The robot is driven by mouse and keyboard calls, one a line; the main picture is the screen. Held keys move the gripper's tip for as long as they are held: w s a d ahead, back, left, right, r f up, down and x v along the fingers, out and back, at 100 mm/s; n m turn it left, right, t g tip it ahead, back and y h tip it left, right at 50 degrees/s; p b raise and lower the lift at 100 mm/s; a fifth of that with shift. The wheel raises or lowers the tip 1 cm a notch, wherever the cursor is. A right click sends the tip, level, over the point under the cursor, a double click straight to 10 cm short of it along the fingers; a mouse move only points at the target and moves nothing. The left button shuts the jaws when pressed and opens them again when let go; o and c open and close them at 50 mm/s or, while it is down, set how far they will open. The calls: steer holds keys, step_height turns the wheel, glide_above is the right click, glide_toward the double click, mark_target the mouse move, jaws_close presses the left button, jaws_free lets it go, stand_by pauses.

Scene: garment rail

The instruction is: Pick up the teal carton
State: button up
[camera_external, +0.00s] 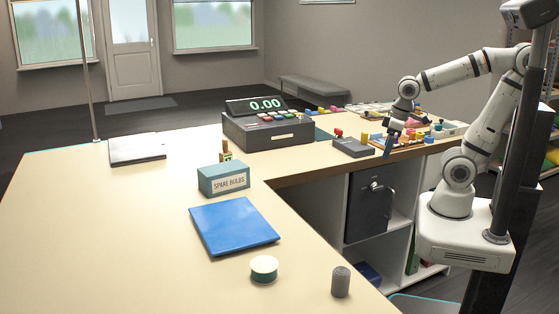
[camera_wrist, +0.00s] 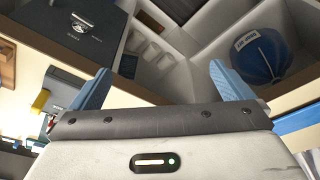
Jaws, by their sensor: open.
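The teal carton (camera_external: 223,178), labelled "SPARE BULBS", stands upright on the counter in the external view, behind a blue folder. It does not show in the wrist view. My gripper (camera_external: 388,144) is well to the right of the carton, near the counter's right part by a tray of small items. In the wrist view my gripper (camera_wrist: 161,86) has its two blue fingers wide apart, with nothing between them.
A blue folder (camera_external: 233,226), a round tin (camera_external: 264,268) and a grey cylinder (camera_external: 341,281) lie in front of the carton. A cash register (camera_external: 268,130) stands behind it. Below the counter are shelves with a dark safe (camera_external: 369,205).

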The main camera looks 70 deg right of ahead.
steer(key=w+a+r+n+y+p, duration=0.15)
steer(key=w+a+r, duration=0.25)
steer(key=w, duration=0.9)
steer(key=w+a+r+n+p, duration=0.3)
steer(key=w+a+r, duration=0.1)
steer(key=w, duration=0.9)
steer(key=n+y+p, duration=0.2)
steer(key=n+p, duration=0.2)
steer(key=n, duration=0.2)
glide_above(224, 167)
steer(key=s+d, duration=0.2)
steer(key=f, duration=0.8)
steer(key=shift+w+a+f, duration=0.1)
steer(key=shift+a, duration=0.15)
steer(key=shift+w+a+f+p, duration=0.3)
steer(key=shift+a+f, duration=0.05)
steer(key=shift+f, duration=0.2)
steer(key=shift+p+x, duration=1.4)
steer(key=shift+x, duration=2.15)
steer(key=shift+d, duration=0.1)
steer(key=shift+c, duration=0.6)
